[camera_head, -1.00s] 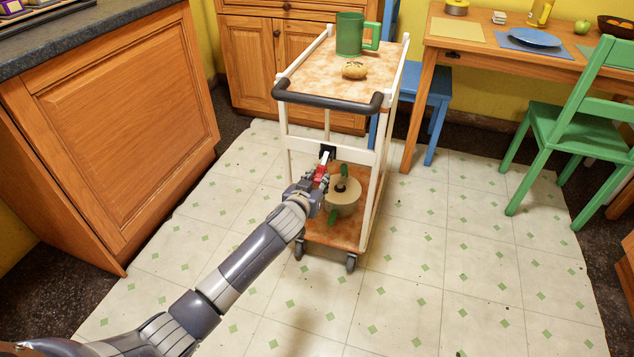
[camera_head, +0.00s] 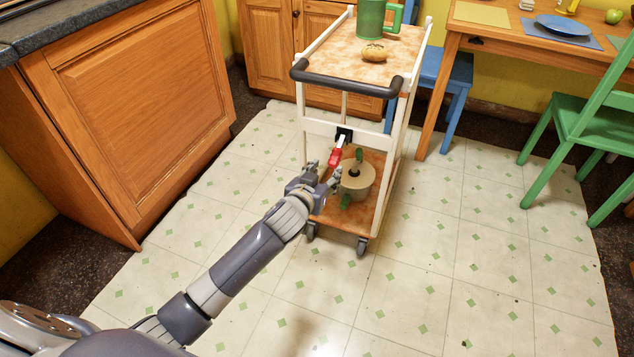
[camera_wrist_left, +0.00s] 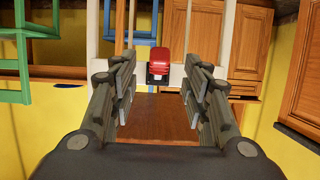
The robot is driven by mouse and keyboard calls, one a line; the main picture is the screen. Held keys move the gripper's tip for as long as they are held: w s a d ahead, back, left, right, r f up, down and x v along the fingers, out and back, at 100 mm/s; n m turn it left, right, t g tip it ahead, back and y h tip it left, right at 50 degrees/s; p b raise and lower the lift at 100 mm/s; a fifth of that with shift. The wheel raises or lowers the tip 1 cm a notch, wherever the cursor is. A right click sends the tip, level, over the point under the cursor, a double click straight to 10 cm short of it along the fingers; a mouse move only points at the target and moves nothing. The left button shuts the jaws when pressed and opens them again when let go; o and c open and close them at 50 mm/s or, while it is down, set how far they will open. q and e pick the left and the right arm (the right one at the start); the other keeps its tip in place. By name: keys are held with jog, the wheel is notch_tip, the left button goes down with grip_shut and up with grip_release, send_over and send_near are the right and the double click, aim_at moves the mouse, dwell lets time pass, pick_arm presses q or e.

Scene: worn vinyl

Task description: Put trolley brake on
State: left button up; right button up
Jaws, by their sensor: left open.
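The trolley (camera_head: 302,110) is white-framed with wood-look shelves and a dark push bar (camera_head: 345,84). Below the bar, a brake lever with a red grip (camera_head: 336,155) slants down toward me from a black mount (camera_head: 344,133) on the white crossbar. My left gripper (camera_head: 324,168) is open just in front of and below the red grip. In the left wrist view the red grip (camera_wrist_left: 160,66) shows centred between the spread fingers (camera_wrist_left: 160,78), near their tips, with clear gaps on both sides. I cannot tell its exact depth. My right gripper is out of view.
A green mug (camera_head: 371,18) and a potato-like item (camera_head: 374,52) are on the top shelf; a lidded pot (camera_head: 357,179) is on the lower shelf. Orange cabinets (camera_head: 140,120) stand left, a table and green chair (camera_head: 590,125) right. Floor in front is clear.

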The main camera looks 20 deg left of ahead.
pick_arm(q)
jog(key=shift+v, duration=2.75)
jog(key=shift+f, duration=0.1)
